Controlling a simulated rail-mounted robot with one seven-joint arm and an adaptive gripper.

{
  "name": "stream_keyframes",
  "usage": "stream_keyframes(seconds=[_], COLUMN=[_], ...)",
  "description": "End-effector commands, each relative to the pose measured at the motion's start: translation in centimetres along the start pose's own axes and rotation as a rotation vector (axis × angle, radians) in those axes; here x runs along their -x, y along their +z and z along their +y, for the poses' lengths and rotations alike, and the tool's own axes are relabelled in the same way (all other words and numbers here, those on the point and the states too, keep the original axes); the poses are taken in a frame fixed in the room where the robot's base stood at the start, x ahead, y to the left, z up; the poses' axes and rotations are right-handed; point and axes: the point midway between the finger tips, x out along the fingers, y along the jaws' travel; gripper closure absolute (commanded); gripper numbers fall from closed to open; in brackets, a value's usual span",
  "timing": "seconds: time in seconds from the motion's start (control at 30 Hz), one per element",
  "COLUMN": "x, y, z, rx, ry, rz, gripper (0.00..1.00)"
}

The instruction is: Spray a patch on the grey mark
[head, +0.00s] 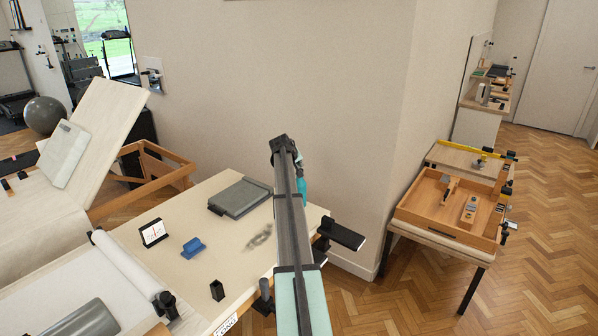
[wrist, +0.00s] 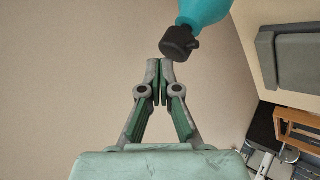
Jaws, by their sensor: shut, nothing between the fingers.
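The grey mark (head: 260,236) is a dark smudge on the pale table top (head: 185,225), left of my arm in the head view. A teal spray bottle (head: 301,188) shows partly behind my arm, near the table's far right corner. In the wrist view the teal bottle (wrist: 204,10) with its black spray head (wrist: 178,43) is at the top, just beyond and right of my fingertips. My gripper (wrist: 160,75) is shut and empty, with a small gap to the spray head. In the head view my arm hides the gripper and part of the bottle.
A grey closed case (head: 240,198) lies behind the mark. A blue block (head: 193,247), a small framed card (head: 153,233) and a black holder (head: 217,290) stand to the left. A wall corner is close behind the table. A wooden tray table (head: 450,205) stands at right.

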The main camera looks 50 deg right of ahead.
Motion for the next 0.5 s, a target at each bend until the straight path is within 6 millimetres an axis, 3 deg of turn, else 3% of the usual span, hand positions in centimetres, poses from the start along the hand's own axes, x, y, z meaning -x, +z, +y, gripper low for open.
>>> stream_keyframes(seconds=[0.5], x=[-0.43], y=[0.32], z=[-0.31], rx=[0.000], ry=[0.000], rz=[0.000], gripper=[1.00])
